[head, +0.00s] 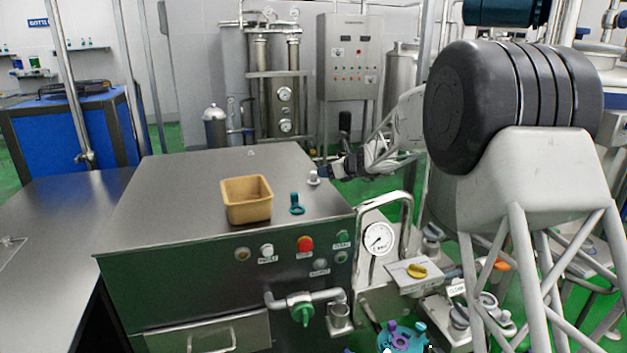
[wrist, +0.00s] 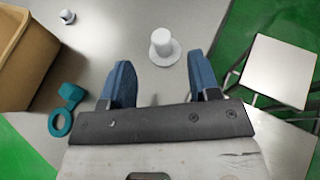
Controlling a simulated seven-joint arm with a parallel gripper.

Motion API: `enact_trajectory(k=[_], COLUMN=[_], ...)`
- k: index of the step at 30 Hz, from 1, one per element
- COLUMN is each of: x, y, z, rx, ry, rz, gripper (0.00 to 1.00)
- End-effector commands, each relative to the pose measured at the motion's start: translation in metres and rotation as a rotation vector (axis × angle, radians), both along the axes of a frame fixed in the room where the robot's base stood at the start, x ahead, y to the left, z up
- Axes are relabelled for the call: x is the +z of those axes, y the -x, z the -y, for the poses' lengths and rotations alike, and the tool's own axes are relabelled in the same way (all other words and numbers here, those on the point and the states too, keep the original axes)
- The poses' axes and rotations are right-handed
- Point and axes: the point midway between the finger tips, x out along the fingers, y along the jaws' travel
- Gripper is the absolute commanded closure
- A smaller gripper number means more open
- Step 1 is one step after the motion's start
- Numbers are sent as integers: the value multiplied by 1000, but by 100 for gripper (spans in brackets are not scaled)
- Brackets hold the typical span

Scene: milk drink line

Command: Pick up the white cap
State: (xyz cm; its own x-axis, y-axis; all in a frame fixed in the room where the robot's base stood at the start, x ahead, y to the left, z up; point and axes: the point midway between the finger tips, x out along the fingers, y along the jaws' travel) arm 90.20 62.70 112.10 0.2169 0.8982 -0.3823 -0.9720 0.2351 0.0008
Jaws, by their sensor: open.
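The white cap (wrist: 162,42) has a round flange with a narrower raised top and stands upright on the steel cabinet top. It also shows in the head view (head: 313,177), near the cabinet's right edge. My gripper (wrist: 160,74) is open, with its two blue fingers apart. In the wrist view the cap lies just beyond the fingertips, roughly centred between them, with nothing held. In the head view my gripper (head: 335,169) is just right of the cap, and its fingers are small and hard to make out.
A tan bin (head: 247,208) and a teal ringed piece (head: 297,205) sit on the cabinet top (head: 180,190), left of the cap. A small white-topped piece (wrist: 67,16) lies farther back. A bent metal pipe (head: 407,215) rises beside the cabinet's right edge.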

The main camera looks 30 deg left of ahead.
Motion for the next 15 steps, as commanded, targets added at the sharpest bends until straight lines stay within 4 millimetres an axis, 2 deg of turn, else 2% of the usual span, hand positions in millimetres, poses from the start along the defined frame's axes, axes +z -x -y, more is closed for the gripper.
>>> enact_trajectory(k=[15], x=[-10], y=[-6], z=[-23], rx=[0], ry=[0], rz=[1], gripper=[44])
